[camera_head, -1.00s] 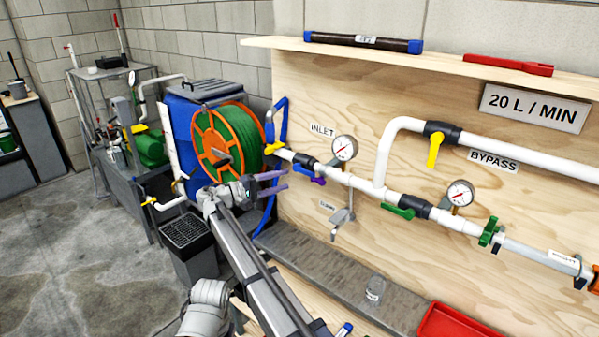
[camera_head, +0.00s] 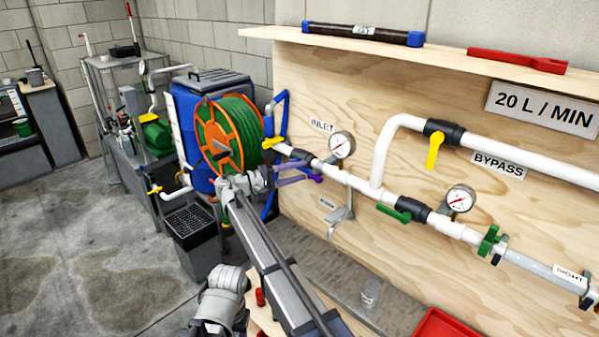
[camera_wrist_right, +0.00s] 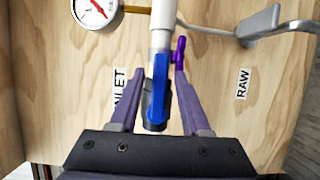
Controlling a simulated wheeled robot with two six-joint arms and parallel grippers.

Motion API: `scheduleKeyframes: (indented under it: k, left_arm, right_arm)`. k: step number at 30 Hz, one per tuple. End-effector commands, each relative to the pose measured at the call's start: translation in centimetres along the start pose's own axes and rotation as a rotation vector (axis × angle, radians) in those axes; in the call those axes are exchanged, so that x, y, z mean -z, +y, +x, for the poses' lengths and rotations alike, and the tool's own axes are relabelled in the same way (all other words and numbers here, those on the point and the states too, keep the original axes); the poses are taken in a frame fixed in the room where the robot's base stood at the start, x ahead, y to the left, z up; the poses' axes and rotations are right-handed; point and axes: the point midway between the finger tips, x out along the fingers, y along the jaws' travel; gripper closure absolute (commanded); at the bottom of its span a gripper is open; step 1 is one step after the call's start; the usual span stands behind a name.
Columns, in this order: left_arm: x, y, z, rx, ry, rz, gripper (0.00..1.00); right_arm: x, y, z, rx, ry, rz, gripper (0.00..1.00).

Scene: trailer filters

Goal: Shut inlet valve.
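The inlet valve is a black body (camera_head: 303,156) on the white pipe beside the INLET label (camera_head: 321,125). Its blue lever (camera_wrist_right: 159,80) lies roughly in line with the pipe in the right wrist view. My right gripper (camera_head: 300,172) has purple fingers and reaches to this valve from the lower left. In the right wrist view the gripper (camera_wrist_right: 158,75) is open, with one finger on each side of the blue lever and a visible gap on both sides. In the head view the fingers hide most of the lever.
A small purple lever (camera_wrist_right: 180,50) sits close to the right fingertip in the wrist view. A pressure gauge (camera_head: 342,145), a sample spout (camera_head: 339,214) and the RAW label (camera_wrist_right: 242,84) are nearby. A hose reel (camera_head: 229,137) stands to the left. A clear jar (camera_head: 371,292) stands below.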

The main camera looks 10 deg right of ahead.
Motion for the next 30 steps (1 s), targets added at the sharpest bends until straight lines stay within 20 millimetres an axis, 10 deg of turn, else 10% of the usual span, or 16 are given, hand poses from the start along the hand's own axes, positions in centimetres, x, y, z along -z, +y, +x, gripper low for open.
scheduleKeyframes:
  k: [12, 30]
  left_arm:
    - [0.01, 0.00, 0.00, 0.000, 0.000, 0.000, 0.46]
    - [0.01, 0.01, 0.01, 0.000, 0.000, 0.000, 0.46]
  right_arm:
    - [-0.01, -0.01, 0.02, 0.000, 0.000, 0.000, 1.00]
    - [-0.02, -0.03, 0.00, 0.001, 0.000, 0.000, 1.00]
